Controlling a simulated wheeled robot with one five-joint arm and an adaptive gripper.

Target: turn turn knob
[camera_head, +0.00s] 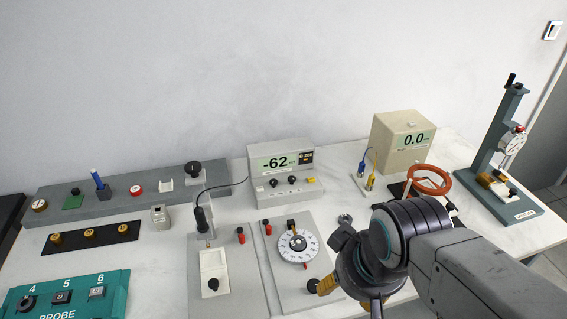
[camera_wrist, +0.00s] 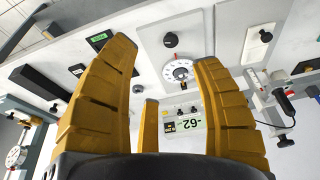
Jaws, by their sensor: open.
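A round black knob (camera_head: 312,285) sits on a pale plate in front of a white graduated dial (camera_head: 298,245). The knob also shows in the wrist view (camera_wrist: 171,40), above the dial and between my fingers in the picture. My gripper (camera_wrist: 165,52) is open with nothing between its yellow fingers.
A meter (camera_head: 280,170) reading -62 stands behind the dial plate. A plate with a white block (camera_head: 214,272) lies to the left. A beige box (camera_head: 402,142) reading 0.0, an orange ring (camera_head: 430,180) and a gauge stand (camera_head: 497,150) are to the right.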

